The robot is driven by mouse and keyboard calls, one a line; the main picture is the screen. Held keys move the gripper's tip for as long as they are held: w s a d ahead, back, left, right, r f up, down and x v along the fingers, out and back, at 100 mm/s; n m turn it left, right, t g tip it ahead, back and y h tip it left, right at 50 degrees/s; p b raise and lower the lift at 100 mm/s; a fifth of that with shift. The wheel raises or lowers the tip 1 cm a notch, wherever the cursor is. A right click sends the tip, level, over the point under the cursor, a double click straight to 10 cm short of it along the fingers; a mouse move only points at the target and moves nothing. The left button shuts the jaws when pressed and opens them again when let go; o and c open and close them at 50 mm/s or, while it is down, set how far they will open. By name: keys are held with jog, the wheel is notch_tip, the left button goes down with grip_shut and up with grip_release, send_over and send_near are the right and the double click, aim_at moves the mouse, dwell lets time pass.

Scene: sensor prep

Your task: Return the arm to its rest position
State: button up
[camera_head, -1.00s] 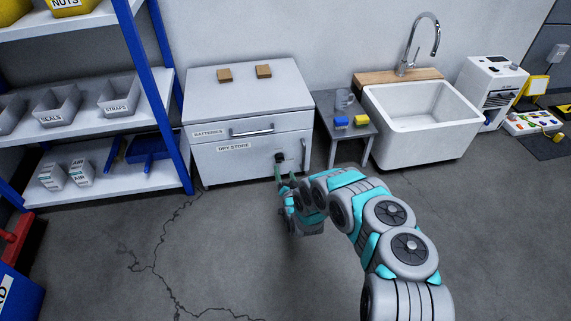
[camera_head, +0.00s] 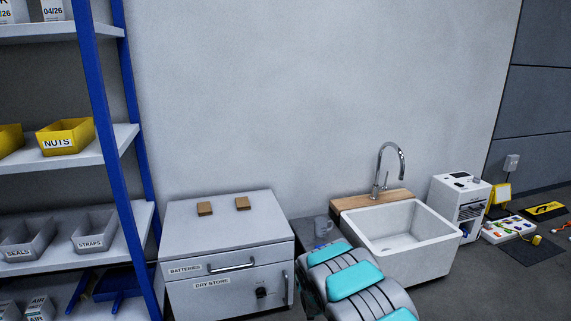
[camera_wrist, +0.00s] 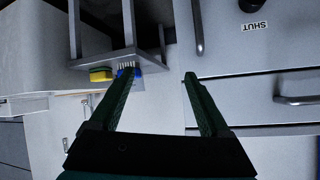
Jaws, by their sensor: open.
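My gripper (camera_wrist: 158,78) is open in the wrist view, with its two dark fingers apart and nothing held between them. It faces the grey cabinet front and the small side table, which appear upside down there. In the head view my arm shows at the bottom, right of the middle, in front of the cabinet and the sink. The gripper itself is hidden in that view.
The grey cabinet (camera_head: 181,287) has closed fronts and two wooden blocks on top. The side table (camera_wrist: 146,61) holds a yellow sponge (camera_wrist: 101,75) and a blue item (camera_wrist: 126,75). A white sink (camera_head: 437,251) stands right; shelving (camera_head: 128,143) stands left.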

jog(key=s+d+r+g+h, duration=0.1)
jog(key=s+d+r+g, duration=0.3)
jog(key=s+r, duration=0.5)
jog(key=s+d+r+g+h, duration=0.2)
jog(key=s+d+r, duration=0.5)
jog(key=s+r, duration=0.2)
jog(key=s+a+r+g, duration=0.1)
jog(key=s+r+g, duration=0.1)
jog(key=s, duration=1.2)
jog(key=s+a+r+n+g+y, duration=0.1)
jog(key=s+r+g, duration=0.2)
jog(key=s, duration=1.2)
jog(key=s+a+r+g+y, duration=0.1)
jog(key=s+r, duration=0.4)
jog(key=s, duration=0.9)
jog(key=shift+s+a+r+n+g, duration=0.15)
jog(key=shift+a+r+n+g, duration=0.2)
jog(key=shift+g, duration=0.35)
jog(key=shift+f, duration=0.15)
